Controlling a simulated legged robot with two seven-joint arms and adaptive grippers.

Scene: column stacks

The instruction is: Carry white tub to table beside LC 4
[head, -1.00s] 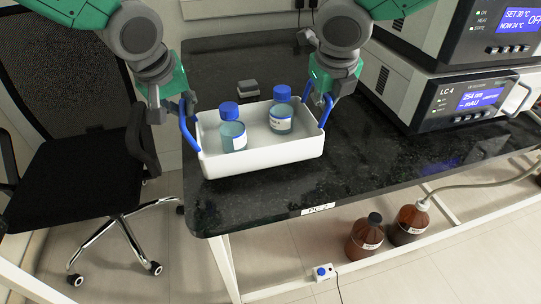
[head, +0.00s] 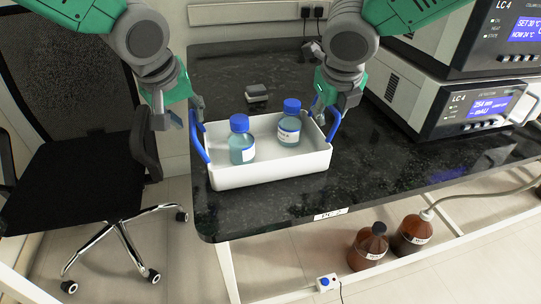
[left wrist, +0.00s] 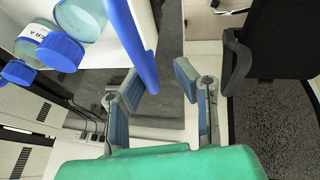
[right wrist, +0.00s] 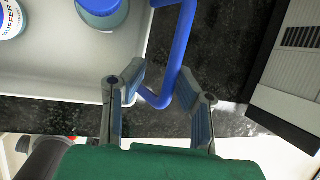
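The white tub (head: 270,170) rests on the black tabletop near its front left corner, left of the LC 4 instrument (head: 470,105). It holds two blue-capped bottles (head: 242,150) (head: 289,128), both upright. It has a blue handle at each end. My left gripper (head: 180,113) is open at the left handle (head: 198,138); in the left wrist view that handle (left wrist: 133,45) lies beyond and left of the spread fingers. My right gripper (head: 334,106) is open at the right handle (head: 334,124); in the right wrist view the handle's end (right wrist: 165,98) shows between the parted fingers.
A small grey block (head: 256,92) lies behind the tub. A black chair (head: 75,190) stands left of the table. Brown bottles (head: 370,245) (head: 412,235) and a small box with a blue button (head: 327,282) are below the front edge. The tabletop between tub and instrument is clear.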

